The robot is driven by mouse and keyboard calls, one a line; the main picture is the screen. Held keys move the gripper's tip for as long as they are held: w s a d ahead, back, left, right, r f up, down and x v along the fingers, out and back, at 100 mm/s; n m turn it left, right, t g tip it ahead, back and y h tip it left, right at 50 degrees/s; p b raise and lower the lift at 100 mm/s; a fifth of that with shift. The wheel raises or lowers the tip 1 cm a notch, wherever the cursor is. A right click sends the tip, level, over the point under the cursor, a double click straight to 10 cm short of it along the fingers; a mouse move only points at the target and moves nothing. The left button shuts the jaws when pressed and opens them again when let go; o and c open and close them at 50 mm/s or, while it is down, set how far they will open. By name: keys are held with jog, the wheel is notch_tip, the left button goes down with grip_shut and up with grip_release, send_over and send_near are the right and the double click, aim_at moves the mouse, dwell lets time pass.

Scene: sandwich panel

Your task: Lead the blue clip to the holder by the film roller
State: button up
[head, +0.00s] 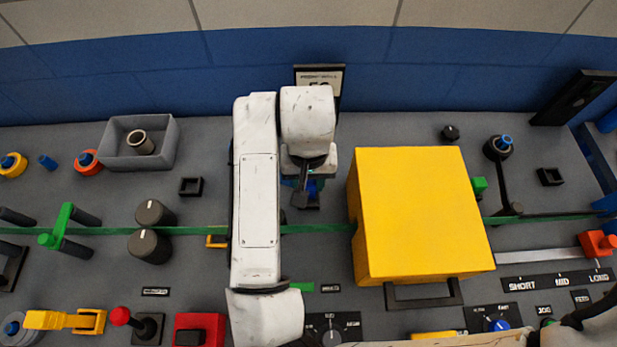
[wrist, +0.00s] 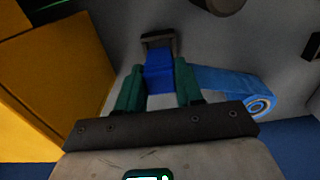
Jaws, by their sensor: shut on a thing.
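My gripper (head: 306,190) is in the middle of the head view, left of the yellow box, mostly hidden by my arm. In the wrist view its green fingers (wrist: 160,88) are shut on the blue clip (wrist: 159,72). A blue film strip (wrist: 215,78) runs from beside the clip to a roll (wrist: 258,104) at the right. A small dark square holder (wrist: 158,40) shows just beyond the clip's far end; whether they touch I cannot tell. A little blue of the clip (head: 314,187) shows in the head view. A round grey part (wrist: 226,4), perhaps a roller, is at the top edge.
A large yellow box (head: 415,210) stands close to the right of my gripper. A green band (head: 195,230) crosses the panel, passing two dark knobs (head: 150,247). A grey tray (head: 165,160) with a cup and a small black square holder (head: 190,187) are at the left.

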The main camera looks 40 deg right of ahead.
jog(key=shift+f, duration=0.35)
jog(key=shift+f+b, duration=0.35)
jog(key=shift+b, duration=0.2)
jog(key=shift+f+b, duration=0.35)
jog(key=shift+f, duration=0.15)
jog(key=shift+f+b, duration=0.5)
jog(key=shift+f, duration=0.15)
jog(key=o, duration=1.1)
jog(key=shift+o, duration=0.2)
